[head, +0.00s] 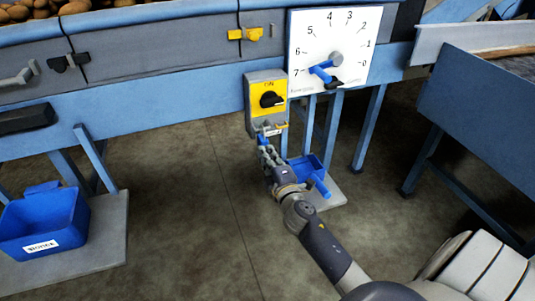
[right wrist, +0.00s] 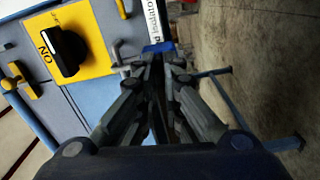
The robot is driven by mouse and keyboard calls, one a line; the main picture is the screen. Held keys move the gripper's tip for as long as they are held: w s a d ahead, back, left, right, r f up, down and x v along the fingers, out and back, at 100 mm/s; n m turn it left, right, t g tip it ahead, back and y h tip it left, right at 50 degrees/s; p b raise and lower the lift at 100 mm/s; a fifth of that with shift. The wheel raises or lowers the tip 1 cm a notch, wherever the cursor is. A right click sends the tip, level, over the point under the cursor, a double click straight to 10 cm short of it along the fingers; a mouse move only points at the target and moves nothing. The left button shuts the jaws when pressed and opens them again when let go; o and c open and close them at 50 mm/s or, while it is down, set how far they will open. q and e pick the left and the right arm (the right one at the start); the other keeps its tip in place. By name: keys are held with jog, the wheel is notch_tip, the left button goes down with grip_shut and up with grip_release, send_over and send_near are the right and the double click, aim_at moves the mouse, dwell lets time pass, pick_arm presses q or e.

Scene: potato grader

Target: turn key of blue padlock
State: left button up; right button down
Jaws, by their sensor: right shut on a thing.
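The blue padlock (head: 262,139) hangs low on the grey and yellow switch box, just under its rotary switch. In the right wrist view, part of the blue padlock (right wrist: 160,47) shows just past my fingertips and on both sides of them. My right gripper (head: 265,149) reaches up to it from below, and its fingers (right wrist: 153,58) are closed together at the padlock. The padlock's key is hidden at the fingertips, where the gripper is shut on it. My left gripper is not in view.
The switch box carries a black knob (head: 271,99) marked ON. A white dial panel (head: 333,50) with a blue handle is at the upper right. A blue bin (head: 307,168) stands close behind my right gripper. Another blue bin (head: 42,222) is at the left. Floor between is open.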

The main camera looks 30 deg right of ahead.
jog(key=shift+n, duration=0.7)
jog(key=shift+f, duration=0.1)
jog(key=c, duration=1.7)
grip_release()
jog(key=shift+s, duration=0.1)
jog(key=v, duration=1.2)
